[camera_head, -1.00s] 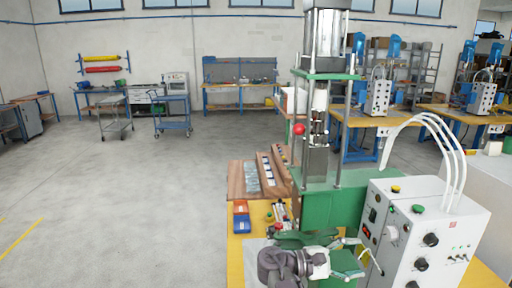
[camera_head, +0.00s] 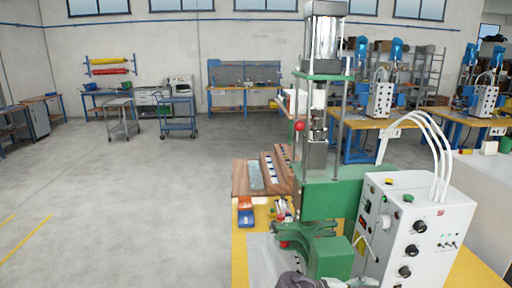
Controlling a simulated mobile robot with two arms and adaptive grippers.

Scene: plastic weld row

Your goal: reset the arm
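One of my arms (camera_head: 300,281) shows only as a dark grey part at the bottom edge, in front of the green press. Its gripper fingers are not visible, and I cannot tell which arm it is. No other gripper is in view. The green press (camera_head: 325,255) stands on the yellow-topped table (camera_head: 240,262), with its column and cylinder rising above. The white control box (camera_head: 425,235) stands to its right.
A wooden rack (camera_head: 241,178) with slots and small blue and orange boxes (camera_head: 246,215) sit left of the press. White hoses (camera_head: 440,135) arch over the control box. The floor (camera_head: 120,215) at left is open. Workbenches and a blue cart (camera_head: 178,125) stand far back.

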